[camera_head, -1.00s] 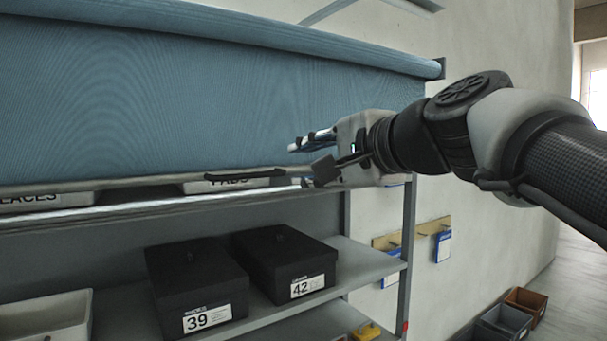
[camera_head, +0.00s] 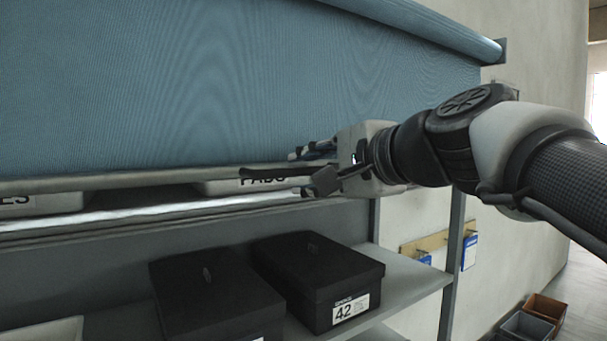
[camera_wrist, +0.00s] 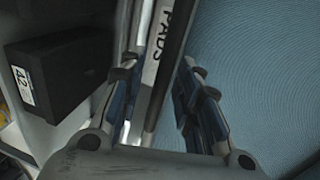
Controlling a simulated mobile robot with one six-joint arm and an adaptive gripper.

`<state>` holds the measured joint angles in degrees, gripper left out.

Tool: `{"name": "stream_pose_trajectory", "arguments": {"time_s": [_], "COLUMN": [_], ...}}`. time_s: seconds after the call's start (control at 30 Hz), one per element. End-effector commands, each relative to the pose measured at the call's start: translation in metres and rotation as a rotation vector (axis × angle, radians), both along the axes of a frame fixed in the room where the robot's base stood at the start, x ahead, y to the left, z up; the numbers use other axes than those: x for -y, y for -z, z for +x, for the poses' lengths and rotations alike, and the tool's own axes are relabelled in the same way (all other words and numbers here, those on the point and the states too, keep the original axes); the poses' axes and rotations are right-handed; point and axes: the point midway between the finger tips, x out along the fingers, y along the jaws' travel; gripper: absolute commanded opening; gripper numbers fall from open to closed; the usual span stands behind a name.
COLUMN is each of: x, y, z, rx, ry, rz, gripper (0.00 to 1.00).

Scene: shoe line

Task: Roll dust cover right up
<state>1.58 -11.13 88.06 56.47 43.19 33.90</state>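The blue dust cover (camera_head: 250,90) hangs down over the upper shelf front. Its lower edge ends in a pale bar (camera_head: 130,182) with a black grip (camera_head: 270,173). My gripper (camera_head: 303,172) is at the grip's right end, one finger above its level and one below. In the wrist view my gripper (camera_wrist: 162,68) has its fingers apart. The dark, slanting bar (camera_wrist: 178,45) shows between them, with cover cloth (camera_wrist: 265,70) to the right. I see no clear contact. The cover's far left end is out of view.
The cover's roller (camera_head: 430,25) runs along the top to a bracket at right. A white bin (camera_head: 215,187) labelled PADS sits behind the bar. Black boxes (camera_head: 318,275) stand on the shelf below. A shelf post (camera_head: 452,250) stands at right, and small bins (camera_head: 530,320) are on the floor.

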Motion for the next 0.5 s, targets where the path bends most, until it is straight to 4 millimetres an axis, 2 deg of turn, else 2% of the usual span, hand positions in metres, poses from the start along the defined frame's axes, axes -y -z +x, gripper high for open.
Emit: {"name": "stream_pose_trajectory", "arguments": {"time_s": [0.3, 0.5], "x": [0.0003, 0.0001], "y": [0.0000, 0.0002], "z": [-0.0006, -0.0004], "rx": [0.001, 0.000], "ry": [0.001, 0.000], "rz": [0.000, 0.000], "gripper": [0.30, 0.17]}}
